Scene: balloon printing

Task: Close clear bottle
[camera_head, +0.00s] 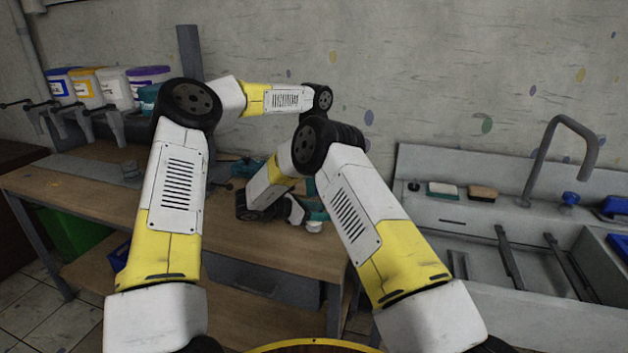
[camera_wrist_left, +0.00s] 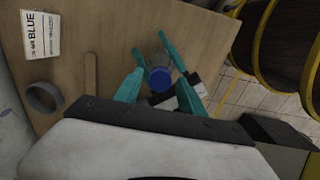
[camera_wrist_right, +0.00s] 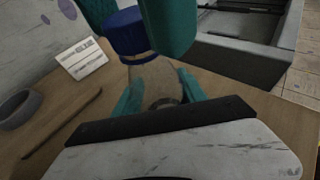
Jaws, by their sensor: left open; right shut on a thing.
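The clear bottle (camera_wrist_right: 155,76) with a blue cap (camera_wrist_right: 126,33) on its top stands in the right wrist view. My right gripper (camera_wrist_right: 160,92) is shut on the bottle's body, a teal finger on each side. In the left wrist view the blue cap (camera_wrist_left: 159,80) and clear bottle (camera_wrist_left: 160,62) lie between the teal fingers. My left gripper (camera_wrist_left: 160,92) is open around the cap; its fingers also show large beside the cap in the right wrist view. In the head view my arms hide the bottle, and only some teal finger parts show. How tightly the cap sits is not visible.
A label card reading BLUE (camera_wrist_left: 40,35), a grey ring (camera_wrist_left: 43,97) and a wooden stick (camera_wrist_left: 91,72) lie on the wooden table (camera_head: 60,190). Paint buckets (camera_head: 86,88) stand at the back left. A sink (camera_head: 560,265) stands at the right. Dark yellow-banded drums (camera_wrist_left: 275,40) stand beside the table.

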